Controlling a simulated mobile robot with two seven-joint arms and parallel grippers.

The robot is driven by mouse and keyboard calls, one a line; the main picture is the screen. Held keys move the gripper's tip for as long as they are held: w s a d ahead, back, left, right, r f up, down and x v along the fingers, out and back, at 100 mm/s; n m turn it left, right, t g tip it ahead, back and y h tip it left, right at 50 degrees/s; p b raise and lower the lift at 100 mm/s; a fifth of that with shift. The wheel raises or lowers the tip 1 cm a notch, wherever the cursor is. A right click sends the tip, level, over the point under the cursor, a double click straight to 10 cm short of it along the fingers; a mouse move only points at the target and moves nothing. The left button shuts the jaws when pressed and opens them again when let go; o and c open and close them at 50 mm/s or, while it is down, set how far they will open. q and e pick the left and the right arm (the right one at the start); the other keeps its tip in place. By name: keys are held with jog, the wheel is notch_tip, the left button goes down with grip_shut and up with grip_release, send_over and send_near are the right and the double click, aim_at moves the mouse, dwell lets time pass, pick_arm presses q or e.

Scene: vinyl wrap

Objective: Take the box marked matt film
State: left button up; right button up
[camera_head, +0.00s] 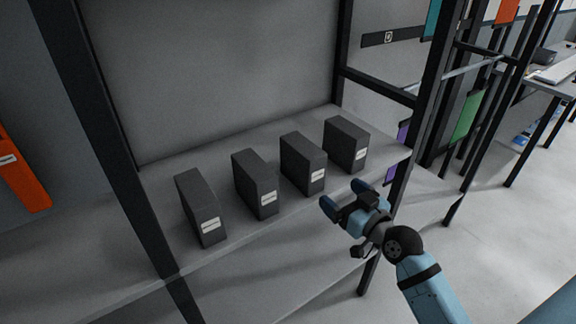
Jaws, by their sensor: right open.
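Several dark grey boxes stand upright in a row on a grey shelf (150,222), each with a small white label on its front. The row runs from the leftmost box (196,200) through the second box (252,180) and the third box (298,160) to the rightmost box (340,140). The label print is too small to read, so I cannot tell which is marked matt film. My right gripper (342,197) is open and empty in front of the shelf edge, near the two right-hand boxes and apart from them. My left gripper is not in view.
Dark shelf posts stand at the left (118,150) and right (425,90) of the boxes. Gaps separate the boxes. An orange panel (20,170) is at far left. Tables (555,85) stand at the far right, with open floor before them.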

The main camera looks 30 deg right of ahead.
aim_at(317, 171)
jog(key=w+p, duration=0.1)
jog(key=w, duration=0.7)
jog(key=shift+a, duration=0.1)
jog(key=shift+w+r+p, duration=0.2)
jog(key=shift+w+p, duration=0.1)
jog(key=shift+w, duration=0.15)
jog(key=w, duration=0.3)
jog(key=w+p, duration=0.1)
jog(key=shift+w+r, duration=0.3)
jog(key=shift+w, duration=0.05)
jog(key=c, duration=1.1)
jog(key=shift+r, duration=0.1)
